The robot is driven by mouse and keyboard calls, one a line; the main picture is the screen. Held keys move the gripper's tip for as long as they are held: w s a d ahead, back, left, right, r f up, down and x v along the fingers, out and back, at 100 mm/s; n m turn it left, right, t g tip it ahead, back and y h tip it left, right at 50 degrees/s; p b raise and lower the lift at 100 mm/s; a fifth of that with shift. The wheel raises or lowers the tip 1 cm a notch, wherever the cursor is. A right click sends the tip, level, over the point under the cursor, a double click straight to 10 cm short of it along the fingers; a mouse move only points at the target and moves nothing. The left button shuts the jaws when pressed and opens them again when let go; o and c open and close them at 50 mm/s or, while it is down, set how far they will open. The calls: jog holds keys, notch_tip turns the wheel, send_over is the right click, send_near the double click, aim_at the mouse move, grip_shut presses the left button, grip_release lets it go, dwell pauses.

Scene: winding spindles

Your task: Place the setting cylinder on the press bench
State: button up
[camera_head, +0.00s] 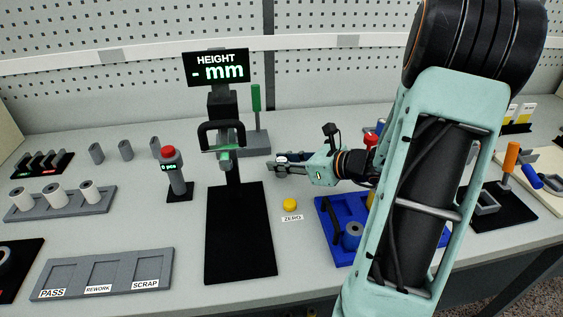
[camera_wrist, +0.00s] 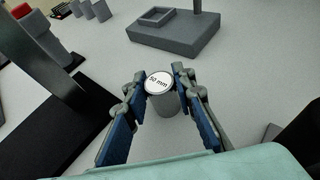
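The setting cylinder (camera_wrist: 158,82), a short grey cylinder with a white "50 mm" top, is upright between my fingertips in the wrist view. It also shows small in the head view (camera_head: 282,158). My gripper (camera_wrist: 162,80) has its fingers on both sides of the cylinder; a narrow gap seems to show at its left side, and contact is unclear. In the head view my gripper (camera_head: 280,164) reaches left, low over the table. The black gauge stand with the "HEIGHT - mm" display (camera_head: 215,67) has a black base plate (camera_head: 240,235). I cannot tell which station is the press bench.
A grey block with a green lever (camera_head: 256,104) stands behind my gripper. A yellow ZERO button (camera_head: 290,204) lies in front of it. A blue tray (camera_head: 335,240) is to the right. PASS, REWORK, SCRAP tray (camera_head: 105,265) and a rack of white spindles (camera_head: 60,208) are left.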

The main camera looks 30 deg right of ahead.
jog(key=o, duration=0.4)
jog(key=shift+c, duration=0.2)
jog(key=shift+r, duration=0.1)
jog(key=shift+r, duration=0.25)
jog(key=p+v, duration=0.1)
jog(key=v, duration=1.1)
jog(key=shift+f+p, duration=0.2)
jog(key=shift+p, duration=0.1)
